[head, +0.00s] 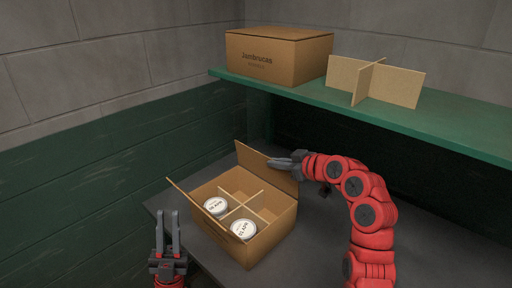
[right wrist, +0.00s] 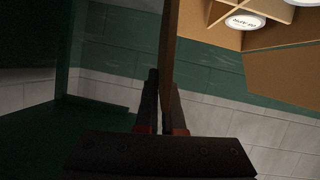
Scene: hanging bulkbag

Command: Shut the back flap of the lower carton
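The lower carton (head: 262,236) stands open on the dark table, with a cross-shaped divider (head: 238,200) and two white-lidded cans (head: 216,206) (head: 243,229) inside. Its back flap (head: 252,160) stands up on the far side; another flap (head: 196,199) sticks up and outward at the near left. My right gripper (head: 277,162) is at the top edge of the back flap. In the right wrist view the flap (right wrist: 170,50) shows edge-on between the close-set fingers (right wrist: 165,105). My left gripper (head: 168,220) is open and empty, left of the carton's near side.
A green shelf (head: 450,125) runs above and behind, bearing a closed carton (head: 275,58) and a loose cardboard divider (head: 375,80). The walls meet in a corner behind the table (head: 310,245). The table is clear to the right of the lower carton, beneath my right arm.

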